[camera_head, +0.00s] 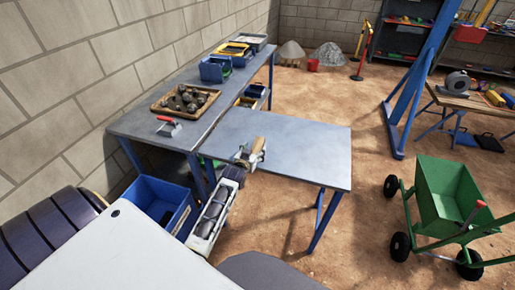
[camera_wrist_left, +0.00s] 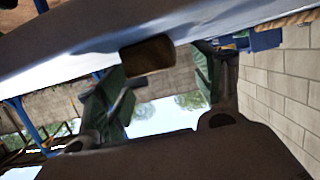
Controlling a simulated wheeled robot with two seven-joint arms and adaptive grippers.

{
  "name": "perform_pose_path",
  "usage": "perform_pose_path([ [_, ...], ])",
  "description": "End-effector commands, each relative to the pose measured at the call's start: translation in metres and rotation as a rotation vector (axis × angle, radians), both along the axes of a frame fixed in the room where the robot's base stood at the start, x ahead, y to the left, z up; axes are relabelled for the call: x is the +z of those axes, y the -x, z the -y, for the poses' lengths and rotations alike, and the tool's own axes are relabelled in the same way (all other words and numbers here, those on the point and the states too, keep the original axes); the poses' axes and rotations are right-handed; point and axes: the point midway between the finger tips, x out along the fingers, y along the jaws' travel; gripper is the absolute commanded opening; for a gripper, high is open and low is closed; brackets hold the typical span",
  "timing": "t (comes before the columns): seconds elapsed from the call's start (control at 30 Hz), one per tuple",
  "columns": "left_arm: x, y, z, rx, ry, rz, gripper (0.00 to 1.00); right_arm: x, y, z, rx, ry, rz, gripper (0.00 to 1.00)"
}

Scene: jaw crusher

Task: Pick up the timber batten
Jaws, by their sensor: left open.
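The timber batten (camera_head: 258,144) is a short light-brown piece on the grey table (camera_head: 310,150), near its middle. My left gripper (camera_head: 248,157) is at the batten's near end, partly covering it. In the left wrist view the two green-padded fingers (camera_wrist_left: 158,88) stand apart, and a brown block end, seemingly the batten (camera_wrist_left: 147,57), shows between them, with a gap on both sides. Whether either finger touches it cannot be told. My right gripper is in neither view.
A longer bench along the wall carries a wooden tray of rocks (camera_head: 167,108), a red-handled tool (camera_head: 168,127) and a blue bin (camera_head: 212,72). A blue crate (camera_head: 150,200) stands below. A green cart (camera_head: 450,190) is at the right. The table's right part is clear.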

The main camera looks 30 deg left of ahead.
Motion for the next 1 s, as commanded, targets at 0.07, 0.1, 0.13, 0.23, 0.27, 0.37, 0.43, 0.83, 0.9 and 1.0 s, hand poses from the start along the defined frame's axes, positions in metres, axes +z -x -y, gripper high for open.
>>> perform_pose_path([
  [0.07,0.000,-0.007,-0.001,0.000,0.000,0.001,0.67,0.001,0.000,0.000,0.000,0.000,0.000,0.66],
  [0.1,-0.001,-0.010,-0.002,0.000,0.000,0.000,0.67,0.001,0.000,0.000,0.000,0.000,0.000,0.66],
  [0.13,-0.001,-0.013,-0.002,0.000,0.000,0.000,0.67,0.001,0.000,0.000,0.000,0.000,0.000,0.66],
  [0.23,-0.004,-0.020,-0.004,0.000,0.000,-0.001,0.67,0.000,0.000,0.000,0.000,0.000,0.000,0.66],
  [0.27,-0.005,-0.022,-0.004,0.000,0.000,-0.001,0.67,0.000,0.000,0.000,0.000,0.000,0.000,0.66],
  [0.37,-0.007,-0.028,-0.006,0.000,0.000,-0.001,0.67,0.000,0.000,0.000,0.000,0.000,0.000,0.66],
  [0.43,-0.007,-0.030,-0.006,0.000,0.000,0.000,0.67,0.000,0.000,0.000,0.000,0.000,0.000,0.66],
  [0.83,-0.008,-0.031,-0.007,0.000,0.000,-0.001,0.67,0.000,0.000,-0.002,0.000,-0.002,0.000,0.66],
  [0.9,-0.008,-0.031,-0.007,0.000,0.000,-0.001,0.67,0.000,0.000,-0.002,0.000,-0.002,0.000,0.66],
  [1.0,-0.008,-0.031,-0.007,0.000,0.000,-0.001,0.62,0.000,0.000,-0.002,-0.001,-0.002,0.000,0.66],
])
